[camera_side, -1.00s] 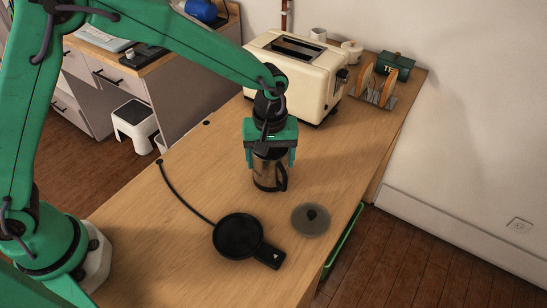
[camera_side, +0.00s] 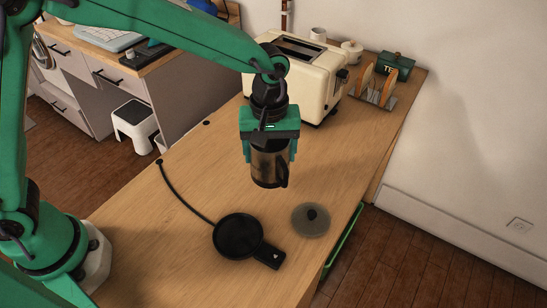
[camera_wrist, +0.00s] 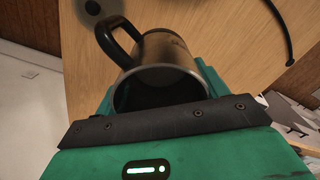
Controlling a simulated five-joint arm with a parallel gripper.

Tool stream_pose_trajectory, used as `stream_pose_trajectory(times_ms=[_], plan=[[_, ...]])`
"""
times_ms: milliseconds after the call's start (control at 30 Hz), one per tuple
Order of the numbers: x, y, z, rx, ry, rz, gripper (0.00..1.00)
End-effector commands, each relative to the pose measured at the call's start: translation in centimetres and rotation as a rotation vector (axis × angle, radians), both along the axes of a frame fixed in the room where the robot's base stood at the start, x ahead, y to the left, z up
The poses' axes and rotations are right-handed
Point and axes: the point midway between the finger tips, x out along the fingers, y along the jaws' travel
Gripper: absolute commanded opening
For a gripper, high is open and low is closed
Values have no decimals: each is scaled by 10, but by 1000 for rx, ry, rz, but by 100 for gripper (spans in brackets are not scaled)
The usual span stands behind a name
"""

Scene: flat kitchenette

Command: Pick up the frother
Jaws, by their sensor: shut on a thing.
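The frother (camera_side: 268,172) is a metal jug with a black handle, upright in the side view. My gripper (camera_side: 269,152) comes down from above and is shut on its upper sides. The jug seems to hang slightly above the wooden counter, though the gap is hard to judge. In the wrist view the frother (camera_wrist: 168,50) sits between the green fingers, with its dark open mouth toward the camera and its handle at the upper left. A black round base (camera_side: 238,236) with a cord and a grey lid (camera_side: 311,220) with a dark knob lie on the counter in front.
A cream toaster (camera_side: 297,75) stands close behind my gripper. A rack with toast (camera_side: 373,82), a green tin (camera_side: 397,65) and white cups (camera_side: 350,50) are at the back right.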

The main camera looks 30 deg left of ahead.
Motion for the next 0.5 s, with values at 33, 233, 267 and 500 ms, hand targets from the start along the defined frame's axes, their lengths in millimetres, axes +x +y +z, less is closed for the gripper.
stream_pose_trajectory(times_ms=[33, 233, 267, 500], plan=[[-4, -3, 4, -2, -3, -2, 35], [-18, -12, 15, -2, -3, -2, 35], [-21, -14, 16, -2, -3, -2, 35], [-38, -24, 28, -1, -2, -2, 35]])
